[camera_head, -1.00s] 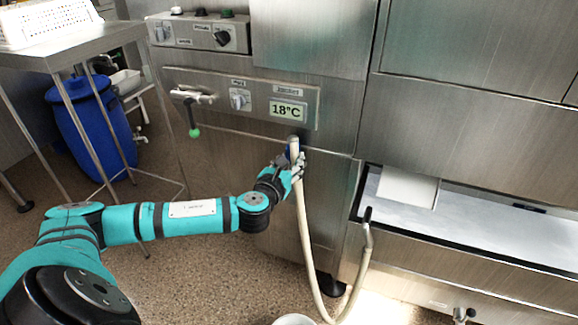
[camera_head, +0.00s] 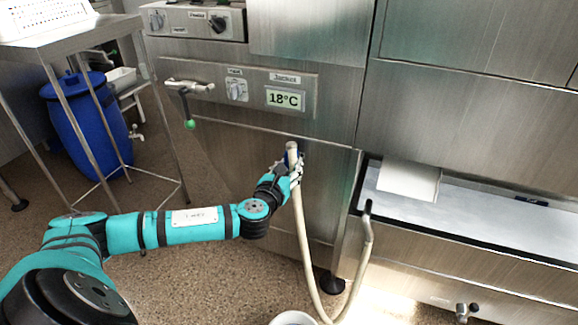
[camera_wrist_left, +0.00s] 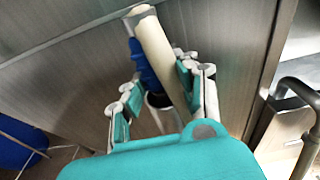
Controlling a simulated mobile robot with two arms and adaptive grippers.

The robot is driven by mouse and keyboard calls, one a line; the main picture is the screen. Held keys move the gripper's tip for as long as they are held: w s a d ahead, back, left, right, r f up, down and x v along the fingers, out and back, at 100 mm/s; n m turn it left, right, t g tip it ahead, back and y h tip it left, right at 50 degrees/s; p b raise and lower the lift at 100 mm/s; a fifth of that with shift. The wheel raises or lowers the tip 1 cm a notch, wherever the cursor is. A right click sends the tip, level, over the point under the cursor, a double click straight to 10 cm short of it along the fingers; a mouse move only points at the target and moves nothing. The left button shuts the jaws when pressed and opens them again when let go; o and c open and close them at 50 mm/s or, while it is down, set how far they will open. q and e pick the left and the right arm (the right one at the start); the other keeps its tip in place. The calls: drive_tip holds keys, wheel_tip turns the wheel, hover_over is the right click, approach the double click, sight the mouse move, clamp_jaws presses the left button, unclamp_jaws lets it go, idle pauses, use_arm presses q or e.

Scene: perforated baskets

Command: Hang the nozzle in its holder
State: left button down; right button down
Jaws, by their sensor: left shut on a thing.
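My left gripper (camera_head: 294,175) is shut on the nozzle, close in front of the steel machine front below the 18°C display. The nozzle's cream upper end (camera_head: 292,152) points up, with a blue part beside it. In the left wrist view, the cream tube (camera_wrist_left: 165,55) leans up and left between my fingers (camera_wrist_left: 160,95), with the blue part (camera_wrist_left: 141,66) on its left. A grey ring shows under the blue part; I cannot tell whether it belongs to the holder. The holder is not clearly seen. My right gripper is not in view.
The cream hose (camera_head: 306,245) hangs from the gripper and loops up to a bent metal pipe (camera_head: 367,225) on the right. A lever with a green knob (camera_head: 190,124) sticks out at left. A steel table (camera_head: 70,40) and blue barrel (camera_head: 88,125) stand far left.

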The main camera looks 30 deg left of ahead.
use_arm(q)
drive_tip(key=shift+s+d+f, duration=0.1)
drive_tip(key=shift+s+f, duration=0.05)
drive_tip(key=shift+f, duration=0.65)
drive_tip(key=c, duration=0.9)
unclamp_jaws()
drive_tip(key=shift+d+f, duration=0.1)
drive_tip(key=v, duration=0.4)
drive_tip(key=r+v, duration=0.1)
drive_tip(key=v, duration=0.6)
drive_tip(key=shift+s+r, duration=0.25)
drive_tip(key=shift+r, duration=0.1)
